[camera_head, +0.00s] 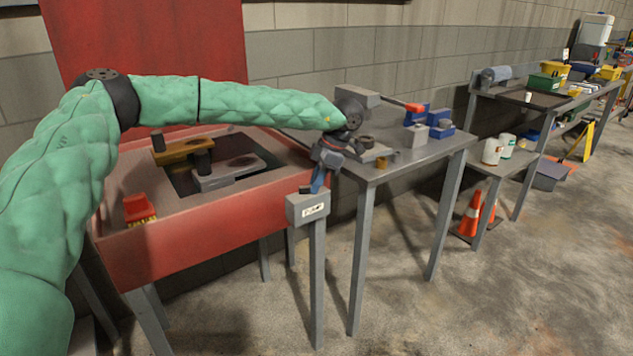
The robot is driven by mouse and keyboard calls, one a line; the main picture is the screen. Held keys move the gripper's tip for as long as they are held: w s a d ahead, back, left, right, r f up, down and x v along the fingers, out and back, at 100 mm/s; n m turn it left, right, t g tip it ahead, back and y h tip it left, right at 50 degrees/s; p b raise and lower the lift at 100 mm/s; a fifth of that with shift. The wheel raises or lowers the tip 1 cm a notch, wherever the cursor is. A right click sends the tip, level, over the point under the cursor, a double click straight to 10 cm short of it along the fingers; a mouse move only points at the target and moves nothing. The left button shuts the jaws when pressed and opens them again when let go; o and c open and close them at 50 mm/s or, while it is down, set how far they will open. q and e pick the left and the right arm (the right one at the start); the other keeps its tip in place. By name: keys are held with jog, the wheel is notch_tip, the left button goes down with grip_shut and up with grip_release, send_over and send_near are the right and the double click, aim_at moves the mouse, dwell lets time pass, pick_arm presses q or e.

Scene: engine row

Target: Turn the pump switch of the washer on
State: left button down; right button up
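The washer is a red open-topped tub (185,255) on grey legs with a raised red lid (150,45). A small grey switch box (294,212) with a white label (313,210) sits at its front right corner. My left arm, in a green padded sleeve, reaches across the tub from the left. My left gripper (318,182) points down just above the box. Its fingers overlap the box's top, so the switch lever is not clearly seen, and I cannot tell whether they touch or grip it. My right gripper is out of view.
Inside the tub lie a yellow part (180,150), a grey part (228,176) and a red brush (138,207). Right of the washer stands a grey table (415,155) with a blue vise (440,127). The floor in front is clear.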

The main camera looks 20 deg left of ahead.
pick_arm(q)
jog(key=shift+w+a+n+h, duration=0.15)
jog(key=shift+n+h, duration=0.15)
jog(key=shift+n, duration=0.4)
jog(key=c, duration=1.7)
grip_release()
jog(key=shift+r, duration=0.1)
jog(key=shift+v, duration=3.85)
jog(key=shift+w, duration=0.2)
